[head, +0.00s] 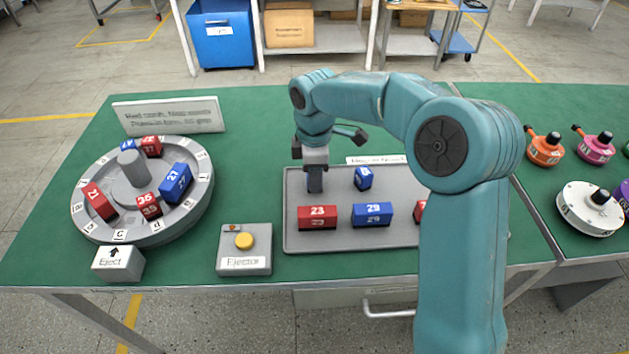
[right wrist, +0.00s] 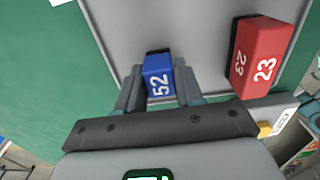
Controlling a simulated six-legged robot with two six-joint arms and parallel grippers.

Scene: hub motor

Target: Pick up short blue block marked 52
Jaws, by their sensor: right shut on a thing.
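The short blue block marked 52 (right wrist: 158,76) sits between the two fingers of my right gripper in the right wrist view, its white number facing the camera. My right gripper (head: 315,181) points down at the left part of the grey tray (head: 400,238) in the head view and is shut on this block. In the head view the fingers mostly hide the block. I cannot tell whether it still touches the tray. My left gripper is not in view.
A red block marked 23 (head: 317,217), a blue block marked 29 (head: 372,214) and a short blue block (head: 363,178) lie in the tray. A round turntable (head: 190,218) with blocks stands left. My right arm hides the tray's right side.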

